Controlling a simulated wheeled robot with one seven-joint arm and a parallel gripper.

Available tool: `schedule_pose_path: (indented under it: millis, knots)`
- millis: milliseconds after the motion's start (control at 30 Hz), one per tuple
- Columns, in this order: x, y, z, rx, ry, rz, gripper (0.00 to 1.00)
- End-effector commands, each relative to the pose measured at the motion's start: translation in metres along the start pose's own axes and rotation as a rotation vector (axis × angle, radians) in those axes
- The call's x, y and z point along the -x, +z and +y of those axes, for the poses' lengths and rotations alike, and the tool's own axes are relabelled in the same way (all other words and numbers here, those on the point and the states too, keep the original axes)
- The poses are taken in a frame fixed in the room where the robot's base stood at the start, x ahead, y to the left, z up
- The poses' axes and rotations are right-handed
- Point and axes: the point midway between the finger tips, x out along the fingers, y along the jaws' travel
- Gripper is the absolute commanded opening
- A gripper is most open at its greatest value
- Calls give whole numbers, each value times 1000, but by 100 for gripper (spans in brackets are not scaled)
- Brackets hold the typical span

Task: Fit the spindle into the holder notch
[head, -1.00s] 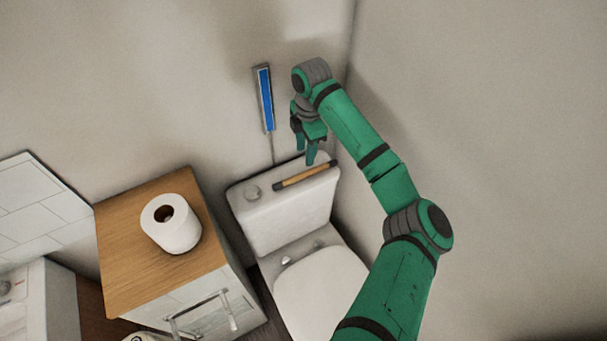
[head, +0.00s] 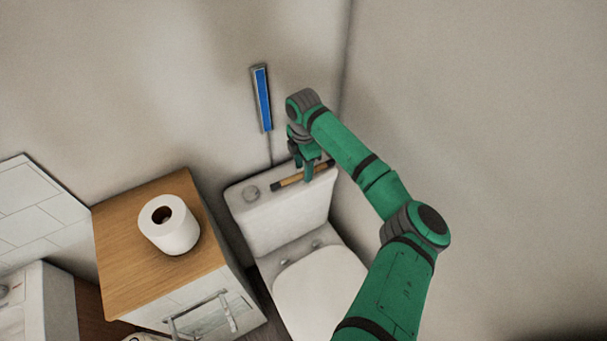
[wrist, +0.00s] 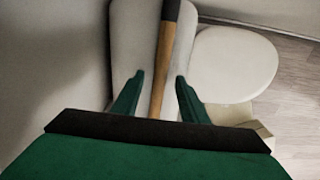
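The spindle (head: 287,182) is a wooden rod with dark ends, lying on top of the white toilet cistern (head: 238,199). It also shows in the wrist view (wrist: 167,55), running between my fingers. My gripper (head: 306,175) is over the spindle's middle, fingers pointing down and covering part of it. In the wrist view my gripper (wrist: 157,98) is open, one finger on each side of the rod, with a gap on both sides. A narrow holder with a blue face (head: 263,98) is on the wall behind the cistern; I cannot make out its notch.
A toilet paper roll (head: 169,225) stands on a wooden-topped cabinet (head: 125,267) at the left. A round flush button (head: 251,194) is on the cistern left of the spindle. The closed toilet lid (head: 320,292) is in front. Bare wall is at the right.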

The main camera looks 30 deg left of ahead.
Motion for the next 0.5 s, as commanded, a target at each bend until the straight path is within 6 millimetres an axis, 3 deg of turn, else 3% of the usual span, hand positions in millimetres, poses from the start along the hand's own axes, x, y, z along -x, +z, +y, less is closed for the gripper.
schedule_pose_path:
  millis: [100, 367, 500]
  knots:
    - [-10, 0, 0, -1, 0, 0, 40]
    - [-12, 0, 0, -1, 0, 0, 40]
    - [-11, 0, 0, -1, 0, 0, 6]
